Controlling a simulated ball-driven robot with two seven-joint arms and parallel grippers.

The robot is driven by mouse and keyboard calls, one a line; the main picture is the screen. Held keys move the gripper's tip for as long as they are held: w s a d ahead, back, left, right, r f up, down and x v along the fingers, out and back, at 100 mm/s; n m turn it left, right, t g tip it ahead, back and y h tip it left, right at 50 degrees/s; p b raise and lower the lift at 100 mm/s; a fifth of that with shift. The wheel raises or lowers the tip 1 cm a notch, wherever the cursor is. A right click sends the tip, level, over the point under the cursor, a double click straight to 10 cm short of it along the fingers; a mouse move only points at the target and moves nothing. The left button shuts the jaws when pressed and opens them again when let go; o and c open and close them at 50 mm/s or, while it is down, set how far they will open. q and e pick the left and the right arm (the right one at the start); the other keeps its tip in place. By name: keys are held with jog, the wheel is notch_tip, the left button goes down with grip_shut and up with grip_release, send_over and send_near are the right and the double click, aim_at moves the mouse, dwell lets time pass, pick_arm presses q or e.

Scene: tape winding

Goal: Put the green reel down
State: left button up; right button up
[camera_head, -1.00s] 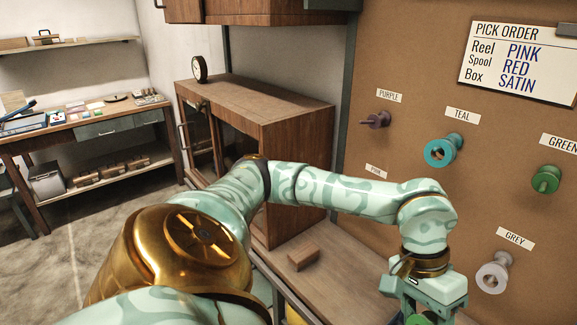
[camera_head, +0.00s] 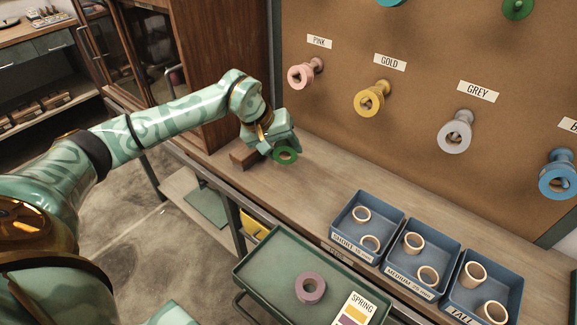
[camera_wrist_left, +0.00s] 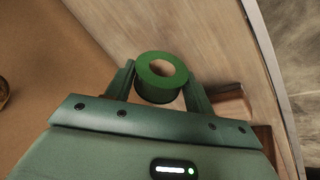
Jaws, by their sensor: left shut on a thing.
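My left gripper (camera_head: 279,147) is shut on the green reel (camera_head: 285,161), near the back of the wooden workbench (camera_head: 325,178), under the pegboard. In the left wrist view the reel (camera_wrist_left: 158,93) sits between the two fingers, its open end showing. The bench top lies beyond it there. I cannot tell whether the reel touches the bench. My right gripper is not in view.
A brown wooden block (camera_head: 241,159) lies just left of the gripper. Pink (camera_head: 297,77), gold (camera_head: 367,103) and grey (camera_head: 451,139) reels hang on pegs. Blue bins (camera_head: 352,243) with rings stand to the right. A green tray (camera_head: 262,262) holds a purple reel (camera_head: 302,289).

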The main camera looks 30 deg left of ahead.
pick_arm(q)
jog(key=w+f, duration=0.2)
jog(key=f, duration=0.1)
jog(key=w+f+b, duration=0.1)
jog(key=shift+a+f, duration=0.15)
jog(key=shift+a, duration=0.25)
jog(key=shift+w+f+b, duration=0.2)
jog(key=shift+f+b, duration=0.45)
jog(key=shift+f, duration=0.95)
jog(key=shift+f, duration=0.1)
jog(key=o, duration=0.7)
